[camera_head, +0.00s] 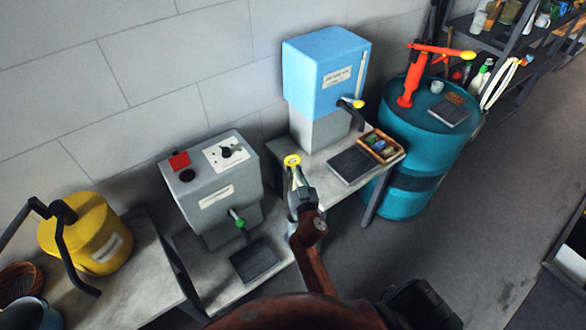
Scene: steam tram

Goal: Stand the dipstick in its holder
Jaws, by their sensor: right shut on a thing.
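My right gripper (297,180) reaches up from the bottom middle and is shut on a thin piece topped by a yellow round end (292,161). This is probably the dipstick; its lower part is hidden by the gripper and arm. It is held in front of the bench, between the grey box and the blue tank. I cannot make out a dipstick holder. My left gripper is not in view.
A grey box (205,180) with a green-knobbed tap and a blue tank (325,70) stand against the wall. A tray of small items (381,145) lies near a teal drum (400,200) bearing a red pump (412,75). A yellow canister (95,240) stands left.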

